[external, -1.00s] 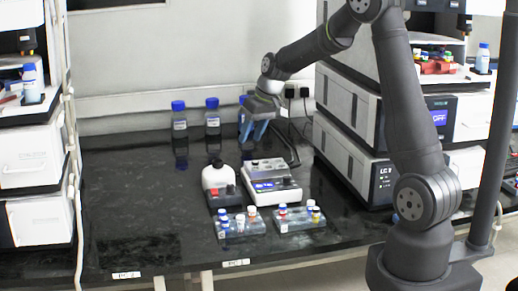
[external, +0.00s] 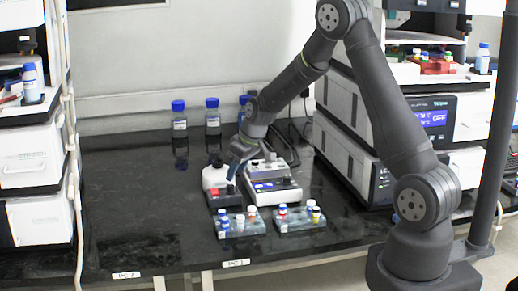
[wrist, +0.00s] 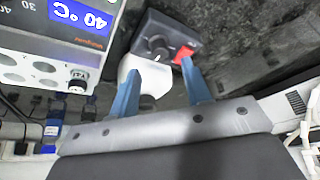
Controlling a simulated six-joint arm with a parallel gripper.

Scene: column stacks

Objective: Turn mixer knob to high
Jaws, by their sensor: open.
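The mixer is a small unit with a white rounded body (external: 212,178) and a dark front panel (wrist: 148,24). The panel carries a red switch (wrist: 184,54) and a dark round knob (wrist: 158,46) with a light mark. My gripper (external: 233,174) is just above the mixer, pointing down, with blue fingers. In the wrist view, my open gripper (wrist: 160,68) has its fingertips spread either side of the knob's line, with the knob slightly beyond them. One fingertip overlaps the white body and the other the red switch in that view. I cannot tell whether anything touches.
A white instrument with a blue display (external: 272,186) stands right beside the mixer; it reads 40 °C in the wrist view (wrist: 80,15). Two vial racks (external: 241,225) (external: 300,218) sit in front. Blue-capped bottles (external: 179,120) stand behind. The bench at left is clear.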

